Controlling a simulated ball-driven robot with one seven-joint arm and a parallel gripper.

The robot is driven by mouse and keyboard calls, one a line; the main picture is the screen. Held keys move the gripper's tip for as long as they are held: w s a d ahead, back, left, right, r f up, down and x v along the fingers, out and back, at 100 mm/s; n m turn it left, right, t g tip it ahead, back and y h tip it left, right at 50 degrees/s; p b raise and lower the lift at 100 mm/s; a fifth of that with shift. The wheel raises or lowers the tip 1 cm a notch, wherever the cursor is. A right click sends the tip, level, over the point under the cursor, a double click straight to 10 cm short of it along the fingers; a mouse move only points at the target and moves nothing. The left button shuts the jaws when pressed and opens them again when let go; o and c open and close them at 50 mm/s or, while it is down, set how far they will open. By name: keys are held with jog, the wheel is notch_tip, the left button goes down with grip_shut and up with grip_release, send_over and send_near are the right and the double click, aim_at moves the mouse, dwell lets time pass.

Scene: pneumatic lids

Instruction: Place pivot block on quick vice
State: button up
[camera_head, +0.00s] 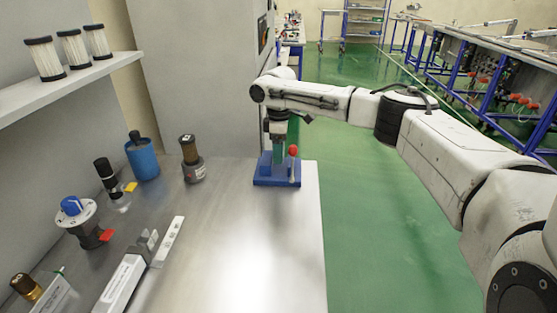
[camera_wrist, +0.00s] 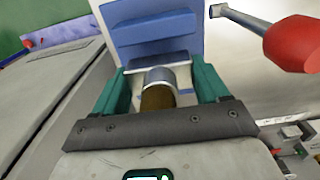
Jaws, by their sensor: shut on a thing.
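The quick vice (camera_head: 277,174) is a blue block with a red-ball lever at the far right end of the metal bench. My gripper (camera_head: 279,150) points down right over it. In the wrist view, the teal fingers of my gripper (camera_wrist: 163,75) are shut on a small part with a grey cylindrical top and a brown round face, which I take as the pivot block (camera_wrist: 157,96). The blue vice (camera_wrist: 152,30) shows just beyond the fingertips, and its red lever ball (camera_wrist: 292,44) is at the right. Whether the part touches the vice cannot be told.
A white rail-like device (camera_head: 122,283) lies in front. The bench middle is clear.

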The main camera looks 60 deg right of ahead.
jog(key=shift+f, duration=2.05)
jog(key=shift+f, duration=0.15)
jog(key=o, duration=1.2)
jog(key=shift+c, duration=0.2)
notch_tip(320, 180, up, 12)
jog(key=shift+r+b, duration=0.2)
jog(key=shift+b, duration=0.3)
